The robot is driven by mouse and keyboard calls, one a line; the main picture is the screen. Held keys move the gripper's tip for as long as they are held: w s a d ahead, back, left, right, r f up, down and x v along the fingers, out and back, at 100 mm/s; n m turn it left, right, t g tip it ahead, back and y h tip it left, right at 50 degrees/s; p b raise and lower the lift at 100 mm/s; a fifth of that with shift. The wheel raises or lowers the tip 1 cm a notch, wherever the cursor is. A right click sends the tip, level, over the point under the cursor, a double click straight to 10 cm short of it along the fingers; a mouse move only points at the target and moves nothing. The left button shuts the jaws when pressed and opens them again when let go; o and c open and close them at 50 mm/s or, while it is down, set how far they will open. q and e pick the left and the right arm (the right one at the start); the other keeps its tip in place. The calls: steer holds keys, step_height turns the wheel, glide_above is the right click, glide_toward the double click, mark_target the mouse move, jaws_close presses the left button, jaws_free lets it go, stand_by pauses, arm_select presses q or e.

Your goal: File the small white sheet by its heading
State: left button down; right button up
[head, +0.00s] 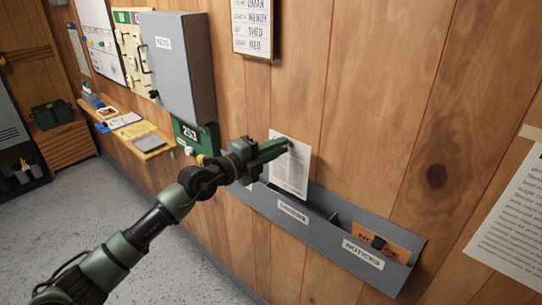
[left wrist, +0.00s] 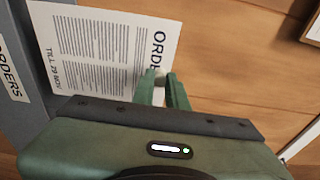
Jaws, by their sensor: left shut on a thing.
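The small white sheet (head: 291,176) is upright against the wall, over the left part of the grey wall rack (head: 335,238). My left gripper (head: 287,146) is shut on the sheet's top edge, also seen in the left wrist view (left wrist: 160,88). The rack's left label (head: 293,211) reads "ORDERS" in the left wrist view; the right label (head: 363,254) reads "NOTICES". I cannot tell whether the sheet's lower edge is inside the pocket. My right gripper is out of view.
A large printed sheet (head: 512,225) hangs at the right.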

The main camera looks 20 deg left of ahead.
mark_target(287, 161)
arm_select(q)
steer(key=shift+w+d+f, duration=0.1)
steer(key=shift+w+d, duration=0.1)
steer(key=shift+w, duration=0.35)
steer(key=shift+w+d, duration=0.15)
steer(key=shift+w, duration=0.25)
steer(key=shift+p, duration=1)
stand_by(0.4)
steer(key=shift+f+b, duration=0.7)
steer(key=shift+f, duration=0.85)
steer(key=shift+f+b, duration=0.75)
steer(key=shift+f, duration=0.75)
